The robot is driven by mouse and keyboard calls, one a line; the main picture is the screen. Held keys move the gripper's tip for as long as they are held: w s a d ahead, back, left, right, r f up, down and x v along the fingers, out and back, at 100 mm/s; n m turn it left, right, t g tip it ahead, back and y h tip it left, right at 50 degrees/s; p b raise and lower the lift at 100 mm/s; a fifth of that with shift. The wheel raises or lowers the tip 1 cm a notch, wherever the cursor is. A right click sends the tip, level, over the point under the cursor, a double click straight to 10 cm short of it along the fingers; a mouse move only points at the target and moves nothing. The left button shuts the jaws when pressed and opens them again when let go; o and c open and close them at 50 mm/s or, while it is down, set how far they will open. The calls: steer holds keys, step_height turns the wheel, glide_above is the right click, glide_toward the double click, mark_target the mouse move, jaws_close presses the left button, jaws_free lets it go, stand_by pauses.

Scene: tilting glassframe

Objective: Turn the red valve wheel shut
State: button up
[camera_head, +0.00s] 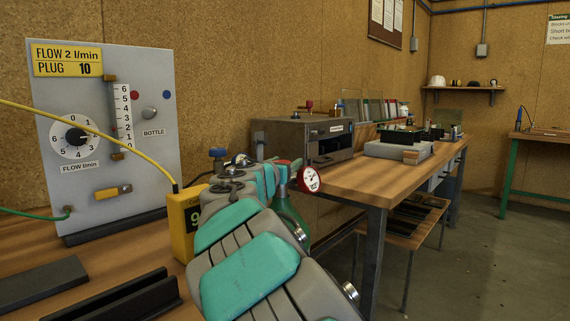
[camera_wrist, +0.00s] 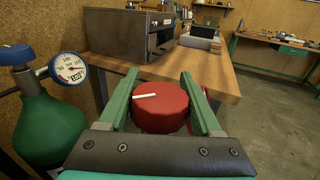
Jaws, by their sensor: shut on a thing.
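The red valve wheel (camera_wrist: 160,107) shows in the wrist view as a round red knob with a white line on its top. My gripper (camera_wrist: 159,80) has its two green fingers on either side of the wheel and is shut on it. The white line points left, towards the left finger. What the wheel is mounted on is hidden beneath it. In the head view, my arm hides most of the gripper and the area around it.
A green bottle (camera_wrist: 48,125) with a blue cap (camera_wrist: 15,55) and a round gauge (camera_wrist: 68,67) stands close on the left. A grey metal box (camera_head: 303,139) sits on the wooden bench (camera_head: 372,182) behind. A flow panel (camera_head: 110,130) stands at left in the head view.

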steer(key=o, duration=1.3)
steer(key=shift+o, duration=0.2)
steer(key=v, duration=0.7)
steer(key=shift+s, duration=0.4)
steer(key=shift+a, duration=0.15)
